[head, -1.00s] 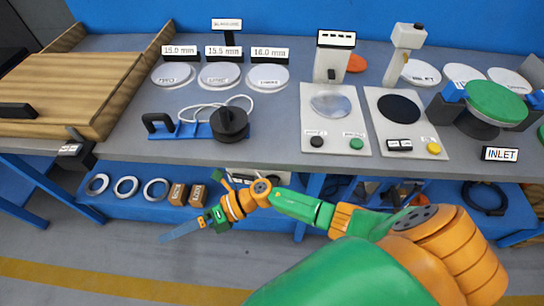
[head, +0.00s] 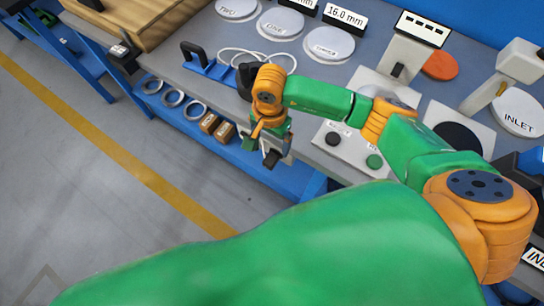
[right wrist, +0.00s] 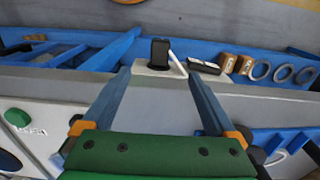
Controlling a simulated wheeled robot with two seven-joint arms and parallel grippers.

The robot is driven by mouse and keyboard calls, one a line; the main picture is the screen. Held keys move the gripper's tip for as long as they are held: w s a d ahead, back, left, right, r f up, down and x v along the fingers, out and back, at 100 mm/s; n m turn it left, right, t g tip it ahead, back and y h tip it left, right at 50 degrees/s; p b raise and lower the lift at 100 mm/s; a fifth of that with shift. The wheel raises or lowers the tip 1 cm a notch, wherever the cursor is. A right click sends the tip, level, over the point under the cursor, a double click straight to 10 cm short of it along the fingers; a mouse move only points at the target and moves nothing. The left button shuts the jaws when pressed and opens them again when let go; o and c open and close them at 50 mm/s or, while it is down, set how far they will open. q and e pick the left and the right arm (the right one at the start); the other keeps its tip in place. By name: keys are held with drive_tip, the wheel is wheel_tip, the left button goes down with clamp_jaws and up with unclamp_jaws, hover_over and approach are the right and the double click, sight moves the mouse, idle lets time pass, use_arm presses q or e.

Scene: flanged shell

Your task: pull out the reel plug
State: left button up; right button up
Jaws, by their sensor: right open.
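The black reel (head: 246,74) stands on the bench at the right end of a blue base (head: 212,69), partly hidden behind my right arm. A black handle-shaped piece (head: 194,52) stands at the base's left end. A white cable (head: 286,55) loops behind them; which piece is the plug, I cannot tell for sure. My right gripper (head: 271,158) points down near the bench's front edge, apart from the reel. In the right wrist view its fingers (right wrist: 158,72) are spread with nothing gripped between them. My left gripper is not in view.
Labelled white discs (head: 280,23) lie behind the reel. A panel with a green button (head: 374,161) is beside my right forearm. Rings (head: 172,97) and brown boxes (head: 209,122) sit on the blue lower shelf (head: 245,158). Floor in front is clear.

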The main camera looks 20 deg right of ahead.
sight(271, 159)
wheel_tip(271, 159, down, 8)
drive_tip(key=b, duration=0.7)
drive_tip(key=shift+f, duration=0.15)
drive_tip(key=shift+f+b, duration=0.5)
drive_tip(key=shift+b, duration=0.05)
drive_tip(key=shift+r, duration=0.15)
drive_tip(key=shift+b, duration=0.3)
drive_tip(key=shift+c, duration=0.2)
clamp_jaws()
drive_tip(key=shift+r, duration=0.1)
idle(0.3)
